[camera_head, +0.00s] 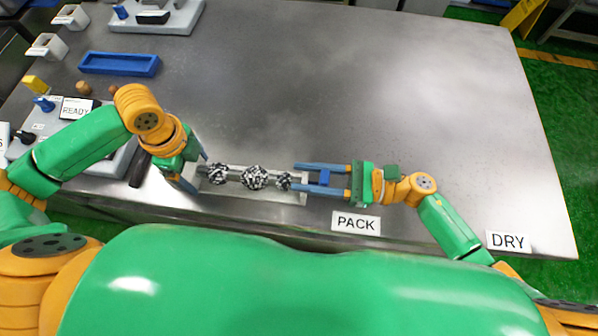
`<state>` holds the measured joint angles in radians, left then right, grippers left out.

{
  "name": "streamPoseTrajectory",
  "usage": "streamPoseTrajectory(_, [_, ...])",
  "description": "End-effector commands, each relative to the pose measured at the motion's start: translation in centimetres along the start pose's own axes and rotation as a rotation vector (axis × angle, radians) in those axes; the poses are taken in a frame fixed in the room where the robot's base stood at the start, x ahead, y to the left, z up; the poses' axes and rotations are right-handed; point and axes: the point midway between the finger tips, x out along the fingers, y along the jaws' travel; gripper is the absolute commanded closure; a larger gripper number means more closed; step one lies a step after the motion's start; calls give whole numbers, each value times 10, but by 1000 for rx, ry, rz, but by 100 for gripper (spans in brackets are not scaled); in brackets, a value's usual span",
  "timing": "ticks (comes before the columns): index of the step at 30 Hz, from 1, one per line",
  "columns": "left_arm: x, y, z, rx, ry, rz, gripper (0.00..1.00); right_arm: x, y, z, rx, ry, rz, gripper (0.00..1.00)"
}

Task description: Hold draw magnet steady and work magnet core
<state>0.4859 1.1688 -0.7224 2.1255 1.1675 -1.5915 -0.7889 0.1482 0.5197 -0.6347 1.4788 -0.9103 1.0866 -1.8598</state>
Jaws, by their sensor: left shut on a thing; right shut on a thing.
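A clear, box-like draw magnet (262,194) lies near the table's front edge, with a grey rod along it. Several black-and-white speckled clumps (255,177) sit along the rod. My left gripper (197,170) is at its left end, with its blue fingers around that end. My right gripper (297,179) reaches in from the right, its two long blue fingers pointing left at the right end. A blue crosspiece (325,178), seemingly the handle of the magnet core, sits between those fingers. The exact contact at both grippers is too small to see.
A PACK label (356,223) lies below my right gripper, and a DRY label (508,241) is at the front right. A READY sign (76,108) and small fixtures stand at left. A blue tray (119,64) lies behind. The table's middle and right (400,90) are clear.

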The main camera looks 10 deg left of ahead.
Motion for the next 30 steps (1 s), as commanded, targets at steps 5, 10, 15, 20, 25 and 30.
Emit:
streamPoseTrajectory(5, [2, 2, 0, -1, -1, 7, 100, -32, 0, -2, 2, 4, -1, 100])
streamPoseTrajectory(10, [2, 2, 0, -2, -2, 7, 100, -41, 0, -2, 0, 4, 0, 100])
streamPoseTrajectory(15, [2, 2, 1, -2, -3, 7, 100, -41, 0, -2, 0, 4, 0, 100])
streamPoseTrajectory(20, [2, 2, 1, -1, -3, 7, 100, -41, 0, -2, 0, 3, -1, 30])
streamPoseTrajectory(25, [2, 2, 1, -1, -3, 7, 100, -40, 0, -1, 0, 2, -1, 30])
streamPoseTrajectory(30, [2, 2, 1, 0, -3, 7, 100, -40, 0, -1, 0, 2, -1, 30])
